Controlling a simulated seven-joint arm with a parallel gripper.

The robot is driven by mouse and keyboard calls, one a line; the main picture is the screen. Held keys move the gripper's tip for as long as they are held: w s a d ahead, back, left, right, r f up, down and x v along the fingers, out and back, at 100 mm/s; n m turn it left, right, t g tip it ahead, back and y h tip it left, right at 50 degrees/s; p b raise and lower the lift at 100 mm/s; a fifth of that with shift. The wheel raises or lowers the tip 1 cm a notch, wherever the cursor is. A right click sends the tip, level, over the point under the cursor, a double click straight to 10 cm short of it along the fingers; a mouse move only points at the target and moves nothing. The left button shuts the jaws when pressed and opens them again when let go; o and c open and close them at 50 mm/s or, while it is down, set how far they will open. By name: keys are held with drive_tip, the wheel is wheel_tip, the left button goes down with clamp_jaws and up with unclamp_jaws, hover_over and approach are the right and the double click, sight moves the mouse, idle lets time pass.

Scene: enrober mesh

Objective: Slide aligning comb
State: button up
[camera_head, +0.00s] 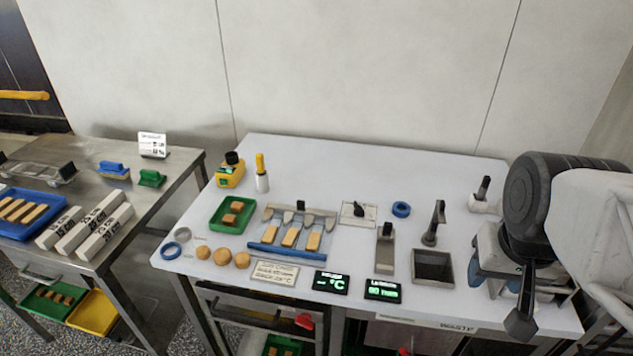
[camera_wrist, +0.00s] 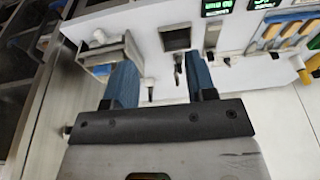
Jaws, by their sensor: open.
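A grey metal comb (camera_head: 298,213) with several downward teeth lies across the middle of the white table in the head view. Tan bars (camera_head: 291,237) lie between and in front of its teeth, on a flat base. A blue rail (camera_head: 273,250) runs along their front ends. In the wrist view, tan bars (camera_wrist: 270,31) show only at the upper right edge. My gripper (camera_wrist: 162,78) is open and empty, with two blue fingers apart over the right part of the table, well away from the comb. My arm partly hides it in the head view.
A dark square bin (camera_head: 432,268) and upright metal tools (camera_head: 385,248) stand between the comb and my arm. A green tray (camera_head: 233,214) and round tan pieces (camera_head: 222,257) are left of the comb. Two displays (camera_head: 331,283) and a plaque (camera_head: 274,273) lie in front.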

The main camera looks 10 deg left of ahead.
drive_tip(key=w+a, duration=0.7)
drive_tip(key=w, duration=0.5)
drive_tip(key=g, duration=0.3)
hover_over(301, 201)
drive_tip(key=f, duration=1.3)
drive_tip(key=shift+s+d+f, duration=0.1)
drive_tip(key=shift+d+f, duration=0.05)
drive_tip(key=shift+d, duration=0.1)
drive_tip(key=shift+a+f, duration=0.2)
drive_tip(key=shift+a, duration=0.1)
drive_tip(key=shift+f, duration=0.1)
drive_tip(key=shift+f, duration=3.8)
clamp_jaws()
